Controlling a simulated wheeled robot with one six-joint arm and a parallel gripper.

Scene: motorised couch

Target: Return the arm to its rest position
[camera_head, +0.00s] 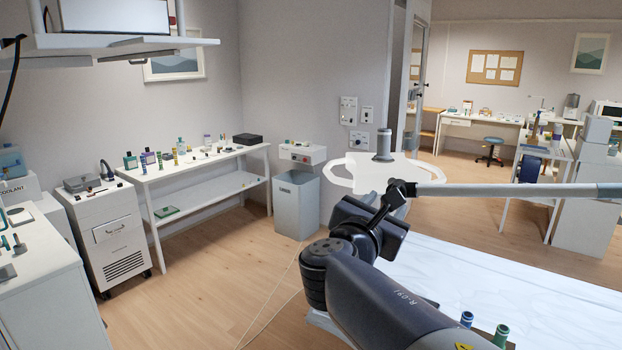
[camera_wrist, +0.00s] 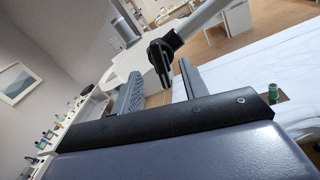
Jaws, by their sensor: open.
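My gripper (camera_wrist: 162,88) shows in the wrist view with its two grey fingers apart. A black clamp-like piece (camera_wrist: 160,58) at the end of a pale grey bar (camera_wrist: 203,20) appears between and beyond the fingers; I cannot tell whether they touch. In the head view my dark arm (camera_head: 385,300) reaches up from the lower right, and its wrist end (camera_head: 362,216) is just left of and below the black piece (camera_head: 398,192). The pale bar (camera_head: 500,189) runs right from there. My fingers are hard to make out in the head view.
A couch with a white cover (camera_head: 500,285) lies right of my arm. Small bottles (camera_head: 501,335) stand near its front. A grey bin (camera_head: 296,204), a bottle-laden side table (camera_head: 205,158) and a white cabinet (camera_head: 108,235) stand left. Wooden floor (camera_head: 220,285) is open between.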

